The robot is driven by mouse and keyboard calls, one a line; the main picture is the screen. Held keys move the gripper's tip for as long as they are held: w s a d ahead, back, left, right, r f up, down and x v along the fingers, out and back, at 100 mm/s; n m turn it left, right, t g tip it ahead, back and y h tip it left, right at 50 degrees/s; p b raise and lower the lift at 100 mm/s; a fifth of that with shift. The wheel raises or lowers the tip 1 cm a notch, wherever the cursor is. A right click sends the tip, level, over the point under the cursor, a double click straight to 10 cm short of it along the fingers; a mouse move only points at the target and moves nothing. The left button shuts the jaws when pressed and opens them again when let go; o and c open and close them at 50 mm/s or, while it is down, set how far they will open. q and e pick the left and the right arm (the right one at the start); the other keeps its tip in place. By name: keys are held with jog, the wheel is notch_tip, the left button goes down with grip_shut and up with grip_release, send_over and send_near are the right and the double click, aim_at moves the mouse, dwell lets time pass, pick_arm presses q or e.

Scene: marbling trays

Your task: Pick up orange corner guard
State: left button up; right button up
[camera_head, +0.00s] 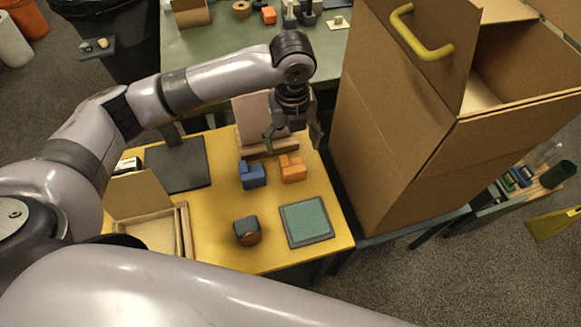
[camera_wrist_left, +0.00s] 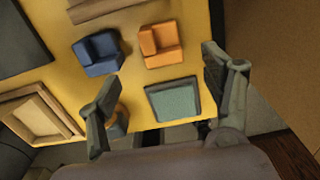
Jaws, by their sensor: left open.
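The orange corner guard (camera_head: 292,169) lies on the yellow table, right of a blue corner guard (camera_head: 252,175). In the left wrist view the orange corner guard (camera_wrist_left: 160,44) is at the upper middle, with the blue one (camera_wrist_left: 98,52) to its left. My left gripper (camera_head: 293,142) is above the table near the orange guard, apart from it, with its fingers spread. In the left wrist view the open fingers of the left gripper (camera_wrist_left: 165,88) frame a green pad, with nothing between them. My right gripper is not in view.
The green pad (camera_head: 307,222) and a dark rounded block (camera_head: 246,231) lie nearer the front. A wooden frame (camera_head: 187,235) and a dark panel (camera_head: 190,165) are at the left. A large cardboard box (camera_head: 400,140) stands close on the right.

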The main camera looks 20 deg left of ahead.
aim_at(293, 168)
pick_arm(q)
notch_tip(293, 168, down, 5)
jog(key=shift+w+r, duration=0.1)
jog(key=shift+f, duration=0.4)
notch_tip(293, 168, down, 4)
jog(key=shift+d+f, duration=0.15)
jog(key=shift+f, duration=0.35)
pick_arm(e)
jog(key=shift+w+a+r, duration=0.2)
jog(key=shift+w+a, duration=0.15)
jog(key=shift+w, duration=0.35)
pick_arm(q)
jog(key=shift+c, duration=0.2)
jog(key=c, duration=1.1)
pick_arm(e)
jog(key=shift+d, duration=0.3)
